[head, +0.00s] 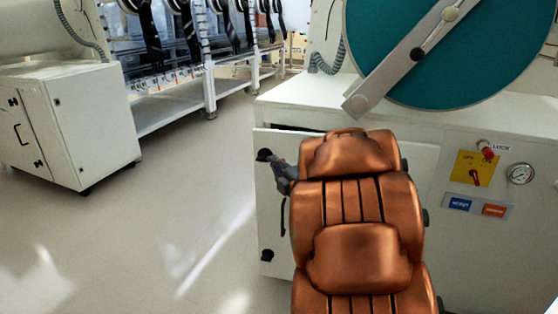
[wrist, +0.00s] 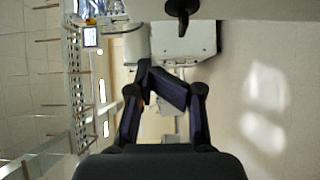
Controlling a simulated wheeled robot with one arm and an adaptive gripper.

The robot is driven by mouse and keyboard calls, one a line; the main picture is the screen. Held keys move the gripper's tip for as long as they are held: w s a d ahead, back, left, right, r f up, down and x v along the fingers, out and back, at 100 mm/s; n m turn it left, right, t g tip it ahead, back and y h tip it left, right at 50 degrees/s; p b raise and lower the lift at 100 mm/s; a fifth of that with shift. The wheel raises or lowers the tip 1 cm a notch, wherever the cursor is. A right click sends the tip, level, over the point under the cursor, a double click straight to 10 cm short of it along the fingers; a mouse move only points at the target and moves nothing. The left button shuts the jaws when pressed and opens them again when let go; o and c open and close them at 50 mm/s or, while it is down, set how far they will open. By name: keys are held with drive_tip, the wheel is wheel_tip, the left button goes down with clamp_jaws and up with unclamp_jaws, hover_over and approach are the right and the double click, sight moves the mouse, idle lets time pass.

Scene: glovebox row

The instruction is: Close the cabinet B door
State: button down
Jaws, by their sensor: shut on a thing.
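The white cabinet door (head: 270,212) stands ajar below the right-hand glovebox, with a dark gap along its top edge. Black fittings show near its left edge, and my copper arm hides much of it. No letter B is readable. My gripper (head: 284,172) is at the upper left part of the door, partly hidden by the arm. In the wrist view, my gripper's (wrist: 147,70) dark fingers are drawn together at their tips. What lies between the tips is too small to make out. A black fitting (wrist: 181,10) shows at the top of that view.
The glovebox body has a teal round window (head: 450,50). A control panel with a yellow switch plate (head: 476,168) and a gauge (head: 521,174) are at right. Another white cabinet (head: 85,125) stands at left. The floor (head: 150,235) between is clear.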

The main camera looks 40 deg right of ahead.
approach(261, 145)
drive_tip(key=w+a, duration=0.1)
drive_tip(key=w+a+b, duration=0.1)
drive_tip(key=w+a, duration=0.1)
drive_tip(key=shift+w+f, duration=0.1)
drive_tip(key=shift+w, duration=0.2)
drive_tip(key=shift+w+d, duration=0.65)
drive_tip(key=shift+d, duration=0.15)
drive_tip(key=shift+w+d+b, duration=0.4)
drive_tip(key=shift+w+d, duration=0.3)
drive_tip(key=shift+d, duration=0.2)
